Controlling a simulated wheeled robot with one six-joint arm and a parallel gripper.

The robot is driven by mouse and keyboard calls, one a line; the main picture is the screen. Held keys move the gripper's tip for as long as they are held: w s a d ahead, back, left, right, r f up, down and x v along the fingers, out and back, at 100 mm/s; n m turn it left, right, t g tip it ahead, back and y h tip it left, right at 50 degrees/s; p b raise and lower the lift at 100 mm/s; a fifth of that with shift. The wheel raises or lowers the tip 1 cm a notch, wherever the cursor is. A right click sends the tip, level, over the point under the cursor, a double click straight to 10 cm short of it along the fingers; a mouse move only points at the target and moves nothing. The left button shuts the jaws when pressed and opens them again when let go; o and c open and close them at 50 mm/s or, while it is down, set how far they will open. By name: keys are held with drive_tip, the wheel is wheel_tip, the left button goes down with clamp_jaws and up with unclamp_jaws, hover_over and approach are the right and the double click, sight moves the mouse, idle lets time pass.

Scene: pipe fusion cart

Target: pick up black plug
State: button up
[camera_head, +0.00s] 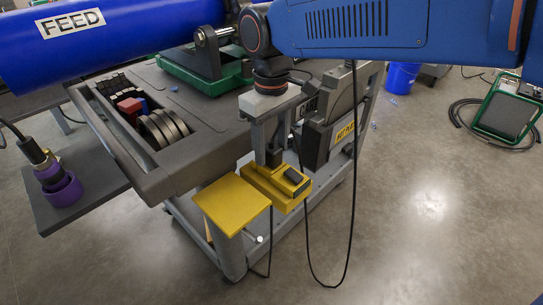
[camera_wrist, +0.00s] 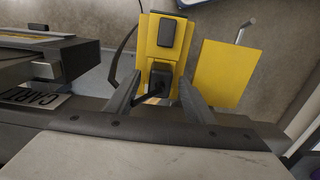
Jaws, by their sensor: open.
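The black plug (camera_wrist: 161,78) sits at the near end of a yellow box (camera_wrist: 158,50), with a dark cable curving from it. My gripper (camera_wrist: 159,88) is open in the wrist view, one finger on each side of the plug, with gaps visible between fingers and plug. In the head view my gripper (camera_head: 269,148) points down over the back of the yellow box (camera_head: 272,188). The plug is mostly hidden there by the fingers. Whether the fingers reach down beside the plug or stay above it is hard to tell.
A yellow plate (camera_head: 232,204) is beside the box. A flat black piece (camera_head: 293,176) lies on the box. The grey cart (camera_head: 180,190) and a dark case (camera_head: 327,125) stand close by. A black cable (camera_head: 350,220) hangs in a loop. Open floor lies right.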

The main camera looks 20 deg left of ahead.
drive_tip(key=shift+f, duration=0.4)
drive_tip(key=c, duration=1.1)
drive_tip(key=shift+c, duration=0.2)
drive_tip(key=shift+r, duration=0.1)
